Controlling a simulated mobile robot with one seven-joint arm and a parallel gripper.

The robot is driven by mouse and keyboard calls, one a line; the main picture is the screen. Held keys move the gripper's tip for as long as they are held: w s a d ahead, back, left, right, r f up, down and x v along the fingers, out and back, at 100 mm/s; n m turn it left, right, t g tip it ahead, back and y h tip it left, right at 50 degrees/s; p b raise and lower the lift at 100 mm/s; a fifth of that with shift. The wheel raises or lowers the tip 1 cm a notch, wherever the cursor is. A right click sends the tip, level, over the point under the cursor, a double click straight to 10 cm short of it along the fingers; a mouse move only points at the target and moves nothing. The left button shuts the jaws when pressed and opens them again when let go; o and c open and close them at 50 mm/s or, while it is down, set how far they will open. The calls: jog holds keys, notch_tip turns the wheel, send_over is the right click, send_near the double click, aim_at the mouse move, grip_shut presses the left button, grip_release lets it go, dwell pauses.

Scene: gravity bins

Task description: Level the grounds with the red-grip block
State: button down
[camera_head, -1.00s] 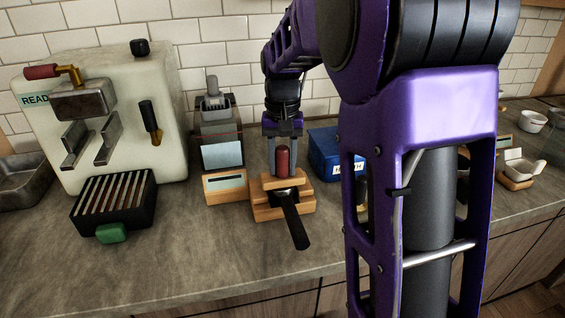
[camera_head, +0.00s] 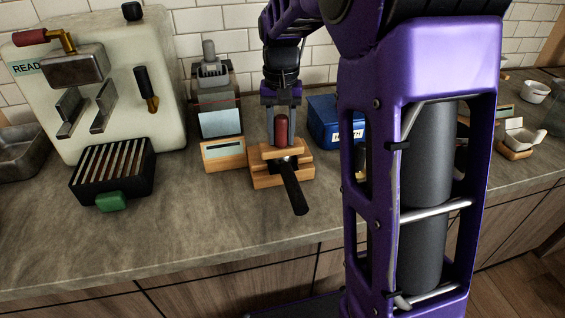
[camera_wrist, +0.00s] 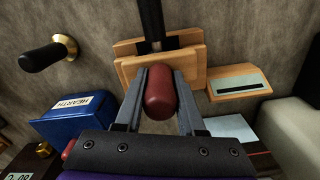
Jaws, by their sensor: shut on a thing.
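The red-grip block has an upright dark red grip (camera_head: 282,130) above a pale wooden part (camera_head: 268,150). My gripper (camera_head: 281,112) is shut on the red grip from above; in the wrist view the grip (camera_wrist: 160,92) stands between the two fingers. The block is over a wooden stand (camera_head: 264,181) that holds a portafilter with a long black handle (camera_head: 293,190) pointing to the front. The grounds are hidden. I cannot tell whether the block touches the portafilter rim.
A grinder (camera_head: 219,118) stands left of the stand, with a cream espresso machine (camera_head: 100,30) and a slatted black box (camera_head: 113,175) farther left. A blue box (camera_head: 322,112) is close on the right. The counter front (camera_head: 190,225) is clear.

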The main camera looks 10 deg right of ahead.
jog(key=shift+w+r+p, duration=0.15)
jog(key=shift+w+p, duration=0.65)
jog(key=shift+w, duration=0.75)
jog(key=shift+s, duration=0.1)
jog(key=shift+s+f, duration=0.2)
jog(key=shift+s, duration=1.25)
